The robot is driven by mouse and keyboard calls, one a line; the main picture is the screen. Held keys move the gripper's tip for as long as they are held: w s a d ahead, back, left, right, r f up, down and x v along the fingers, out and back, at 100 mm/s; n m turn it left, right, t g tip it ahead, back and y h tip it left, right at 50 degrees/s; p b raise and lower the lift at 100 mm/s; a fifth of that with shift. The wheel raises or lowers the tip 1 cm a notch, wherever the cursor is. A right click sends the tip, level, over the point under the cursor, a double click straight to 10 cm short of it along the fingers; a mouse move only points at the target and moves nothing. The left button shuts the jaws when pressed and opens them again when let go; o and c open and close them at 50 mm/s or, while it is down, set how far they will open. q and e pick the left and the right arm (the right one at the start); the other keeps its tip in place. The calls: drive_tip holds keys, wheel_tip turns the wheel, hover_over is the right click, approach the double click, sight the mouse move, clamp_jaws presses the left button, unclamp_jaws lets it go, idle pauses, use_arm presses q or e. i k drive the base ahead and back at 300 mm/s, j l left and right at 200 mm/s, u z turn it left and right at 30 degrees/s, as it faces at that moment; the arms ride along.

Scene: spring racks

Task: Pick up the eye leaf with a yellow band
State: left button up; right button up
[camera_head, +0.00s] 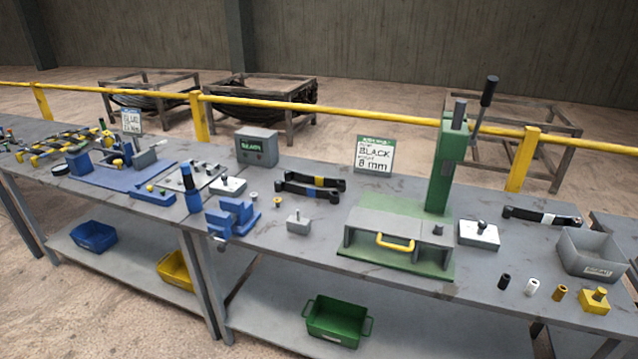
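Two black eye leaves lie side by side on the grey bench near the middle of the view. The back one, with a yellow band (319,181), has rounded eye ends. The front one carries a blue band (307,192) and lies close against it. A third black eye leaf with a white band (549,218) lies at the right, behind the grey bin. Neither of my grippers shows in this view.
A green press (440,185) with a grey, yellow-handled box stands right of the leaves. A blue vise (232,217) and a grey block (298,222) stand in front of them. A "BLACK 8 mm" sign (374,155) and a grey control box (257,147) stand behind. A yellow rail (300,105) runs behind the bench.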

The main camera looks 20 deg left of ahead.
sight(340, 185)
drive_tip(key=i+j, duration=0.1)
drive_tip(key=j, duration=0.3)
drive_tip(key=i+j+z, duration=0.1)
drive_tip(key=j, duration=0.3)
drive_tip(key=i+j, duration=0.15)
drive_tip(key=j, duration=0.3)
drive_tip(key=i+j+z, duration=0.1)
drive_tip(key=j, duration=0.3)
drive_tip(key=i+j, duration=0.1)
drive_tip(key=j, duration=0.35)
drive_tip(key=z, duration=0.05)
